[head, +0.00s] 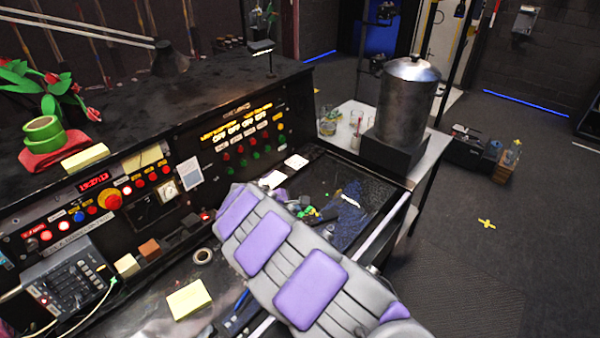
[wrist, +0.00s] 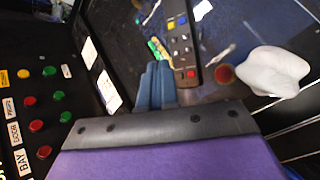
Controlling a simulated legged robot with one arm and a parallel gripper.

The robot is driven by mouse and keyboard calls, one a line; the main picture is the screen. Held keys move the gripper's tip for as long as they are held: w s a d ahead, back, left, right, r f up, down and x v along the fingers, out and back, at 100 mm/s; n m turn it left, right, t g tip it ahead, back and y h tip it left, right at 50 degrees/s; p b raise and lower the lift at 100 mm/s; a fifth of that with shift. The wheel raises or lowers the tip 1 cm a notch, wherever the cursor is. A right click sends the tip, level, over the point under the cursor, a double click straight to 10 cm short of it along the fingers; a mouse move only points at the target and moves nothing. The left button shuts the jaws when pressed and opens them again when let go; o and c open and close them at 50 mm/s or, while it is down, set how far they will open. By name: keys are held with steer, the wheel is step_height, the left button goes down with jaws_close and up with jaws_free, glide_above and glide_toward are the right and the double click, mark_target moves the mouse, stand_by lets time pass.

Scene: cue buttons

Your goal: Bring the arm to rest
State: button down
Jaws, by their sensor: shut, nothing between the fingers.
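My gripper (wrist: 156,70) shows in the wrist view as two blue-grey fingers pressed together, shut and empty. The fingertips point toward a dark surface with small coloured items and a dark remote-like object (wrist: 182,45) just right of them. I cannot tell how far apart they are. In the head view my grey arm with purple pads reaches over the front of the console (head: 90,190), and my fingers cannot be made out there. Red and green console buttons (head: 241,153) are in the head view; some also show at the left of the wrist view (wrist: 37,125).
A metal drum (head: 408,95) stands on a black base at a white table (head: 425,160), behind and right of my arm. Yellow notes (head: 188,299) and a tape roll (head: 203,256) lie on the console front. A white lump (wrist: 272,70) is right of my fingers.

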steer(key=s+d+r+m+g+h, duration=0.1)
steer(key=s+d+r+m, duration=0.2)
steer(key=d+r, duration=0.35)
steer(key=s+d+r+m+g+h, duration=0.1)
steer(key=s+d+r+m, duration=0.2)
steer(key=d, duration=0.6)
steer(key=s+d+r+m+g, duration=0.4)
steer(key=s+d+r+m, duration=0.25)
steer(key=s+d, duration=0.35)
steer(key=s+a+m+g+y, duration=0.1)
steer(key=s+a+m+y, duration=0.2)
steer(key=s, duration=1.3)
steer(key=s+a+m+g+y, duration=0.2)
steer(key=s+m, duration=0.3)
steer(key=s, duration=1.2)
steer(key=shift+a+f+g+y, duration=0.25)
steer(key=shift+a+y, duration=0.25)
steer(key=shift+y, duration=0.4)
